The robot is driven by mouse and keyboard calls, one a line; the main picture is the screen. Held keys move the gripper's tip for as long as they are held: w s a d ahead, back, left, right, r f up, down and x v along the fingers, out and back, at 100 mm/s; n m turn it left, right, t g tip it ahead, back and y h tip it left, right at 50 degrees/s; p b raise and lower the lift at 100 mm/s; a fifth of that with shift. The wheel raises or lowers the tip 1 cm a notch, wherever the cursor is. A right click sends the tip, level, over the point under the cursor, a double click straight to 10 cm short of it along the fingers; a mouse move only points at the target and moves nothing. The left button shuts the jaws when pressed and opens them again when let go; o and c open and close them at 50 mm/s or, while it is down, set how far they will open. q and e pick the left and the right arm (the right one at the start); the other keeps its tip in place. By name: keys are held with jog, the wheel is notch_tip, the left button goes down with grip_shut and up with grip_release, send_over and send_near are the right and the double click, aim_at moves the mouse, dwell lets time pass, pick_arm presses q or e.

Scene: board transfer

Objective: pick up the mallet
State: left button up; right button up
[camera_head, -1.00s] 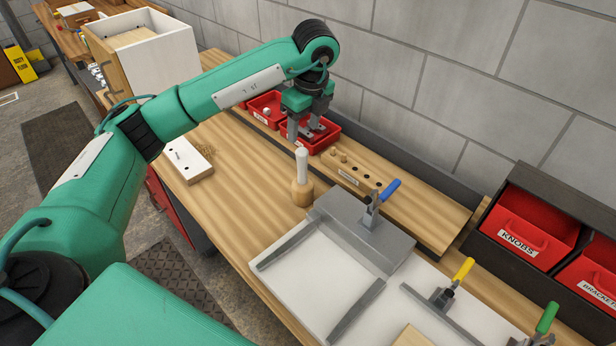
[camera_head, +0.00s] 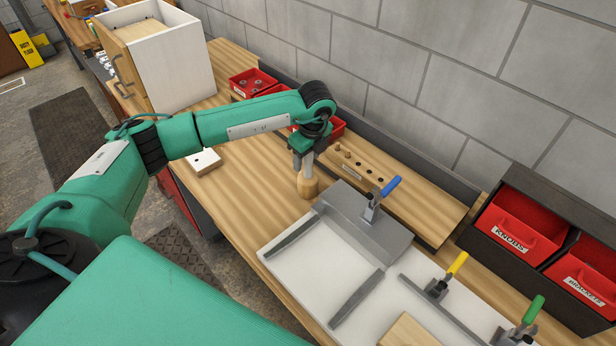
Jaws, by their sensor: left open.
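The mallet (camera_head: 308,187) stands upright on the bench, its round wooden head down and its pale handle pointing up. My left gripper (camera_head: 303,164) points down over it, with its open fingers at the handle, just above the head. The upper handle is hidden by the gripper. I cannot tell whether the fingers touch the handle. My right gripper is not in view.
A grey and white clamping fixture (camera_head: 284,268) with blue- and yellow-handled clamps lies to the right. A wooden peg rack (camera_head: 420,205) runs along the back. A white block (camera_head: 204,161) lies left, and a red bin (camera_head: 250,82) stands behind.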

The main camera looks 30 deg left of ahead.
pick_arm(q)
grip_shut()
jog(key=shift+r, duration=0.1)
dwell(0.3)
